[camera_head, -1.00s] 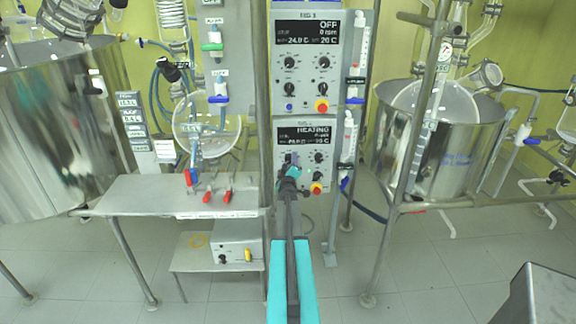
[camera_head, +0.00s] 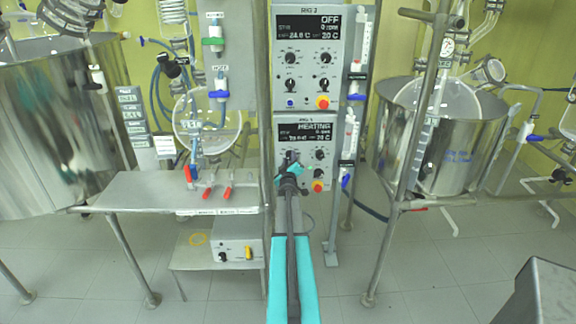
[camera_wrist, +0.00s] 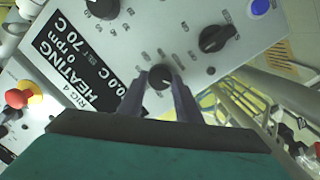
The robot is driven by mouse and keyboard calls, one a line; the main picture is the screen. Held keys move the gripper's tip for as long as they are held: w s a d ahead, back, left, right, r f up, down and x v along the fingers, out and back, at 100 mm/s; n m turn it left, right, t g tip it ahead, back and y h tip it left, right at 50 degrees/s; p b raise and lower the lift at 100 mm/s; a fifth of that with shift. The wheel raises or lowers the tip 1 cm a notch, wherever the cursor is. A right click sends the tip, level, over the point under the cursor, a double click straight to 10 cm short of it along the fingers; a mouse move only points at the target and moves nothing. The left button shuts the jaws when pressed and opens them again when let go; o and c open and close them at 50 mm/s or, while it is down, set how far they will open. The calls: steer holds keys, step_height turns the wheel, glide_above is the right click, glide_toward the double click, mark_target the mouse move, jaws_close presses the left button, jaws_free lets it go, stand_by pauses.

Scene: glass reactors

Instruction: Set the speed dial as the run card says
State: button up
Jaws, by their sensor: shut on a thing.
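The lower control panel (camera_head: 303,187) shows HEATING on its display (camera_head: 304,133). In the wrist view the display (camera_wrist: 70,62) reads RIG 4, HEATING, 0 rpm and 70 C; part of it is hidden by my gripper. My gripper (camera_wrist: 161,84) is shut on the round black upper-left dial (camera_wrist: 160,75), one finger on each side. Numbers ring this dial, too small to read. In the head view my gripper (camera_head: 288,166) is at the left dials of this panel and hides them. No run card can be made out.
A black knob (camera_wrist: 218,38) and a blue button (camera_wrist: 260,8) are near the held dial, with another dial (camera_wrist: 103,7) at the top. The upper panel (camera_head: 307,75) reads OFF. A steel shelf (camera_head: 150,197) with red-handled valves stands left; a steel vessel (camera_head: 455,150) stands right.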

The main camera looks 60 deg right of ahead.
steer(key=shift+s+d+r+m+b, duration=0.1)
steer(key=shift+d+m+b, duration=0.05)
steer(key=shift+m+b, duration=1.35)
steer(key=shift+s+d+m+b, duration=0.1)
steer(key=shift+m+b, duration=1.2)
steer(key=shift+m, duration=0.4)
steer(key=o, duration=1)
steer(key=shift+o, duration=0.2)
steer(key=shift+w, duration=0.1)
steer(key=shift+a, duration=0.15)
